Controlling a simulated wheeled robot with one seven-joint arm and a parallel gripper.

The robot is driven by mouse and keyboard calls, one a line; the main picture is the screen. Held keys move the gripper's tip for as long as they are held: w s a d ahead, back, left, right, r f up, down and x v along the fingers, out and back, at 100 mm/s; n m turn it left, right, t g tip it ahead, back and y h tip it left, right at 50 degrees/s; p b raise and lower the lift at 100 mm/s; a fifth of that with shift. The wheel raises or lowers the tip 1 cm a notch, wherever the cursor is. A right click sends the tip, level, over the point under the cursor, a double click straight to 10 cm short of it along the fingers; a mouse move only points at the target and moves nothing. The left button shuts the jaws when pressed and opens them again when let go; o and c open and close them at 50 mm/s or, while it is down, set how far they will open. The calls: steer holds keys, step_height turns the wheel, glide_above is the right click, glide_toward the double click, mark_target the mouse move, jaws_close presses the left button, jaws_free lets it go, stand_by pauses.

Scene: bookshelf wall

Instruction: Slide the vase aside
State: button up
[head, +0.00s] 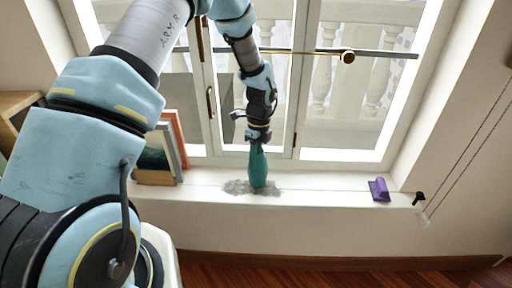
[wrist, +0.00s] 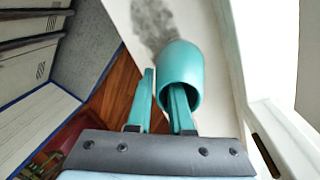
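The teal vase (head: 258,172) stands on the white window sill, in the middle of the head view. My gripper (head: 258,143) is right above it, pointing down. In the wrist view the vase (wrist: 183,60) shows its open mouth towards the camera. One finger of my gripper (wrist: 160,88) reaches into the mouth and the other is outside, to the left of the wall. The fingers are apart, with a narrow gap visible between the outer finger and the vase. The vase's base is hidden in the wrist view.
A grey dusty patch (head: 236,187) lies on the sill around the vase's foot; it also shows in the wrist view (wrist: 154,22). A purple object (head: 379,190) sits at the sill's right. Frames (head: 160,150) lean at the left. The sill between vase and purple object is clear.

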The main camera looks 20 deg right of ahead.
steer(key=shift+f, duration=0.6)
steer(key=shift+c, duration=0.2)
jaws_close()
stand_by(0.9)
